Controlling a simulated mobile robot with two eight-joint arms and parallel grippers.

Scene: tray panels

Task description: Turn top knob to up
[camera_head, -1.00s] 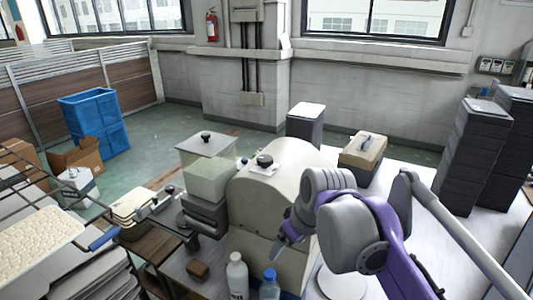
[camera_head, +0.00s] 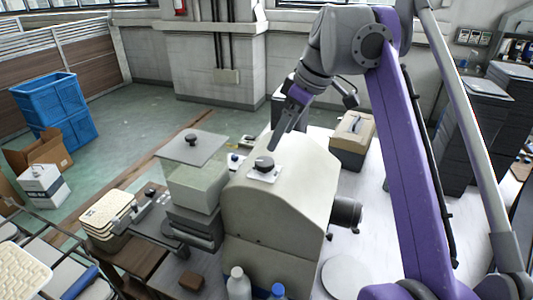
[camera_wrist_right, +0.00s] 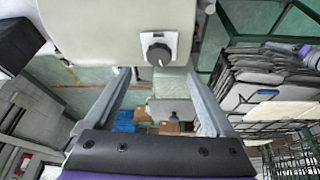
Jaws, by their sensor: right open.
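The top knob (camera_head: 264,163) is a dark round knob on a small white plate, on top of the beige rounded machine (camera_head: 275,210). In the right wrist view the knob (camera_wrist_right: 158,53) shows on its white plate, ahead of the jaws and between their lines, with a small light mark on it. My right gripper (camera_head: 277,148) is just above and beside the knob in the head view, pointing down. In the right wrist view its two fingers (camera_wrist_right: 160,72) are spread wide with nothing between them. I cannot tell whether a finger touches the knob. My left gripper is not in view.
A clear-sided box with a knobbed lid (camera_head: 195,147) stands left of the machine. A beige-lidded case (camera_head: 352,138) and dark stacked trays (camera_head: 470,120) are at the right. Two bottles (camera_head: 238,284) stand in front. Open floor lies at the back left.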

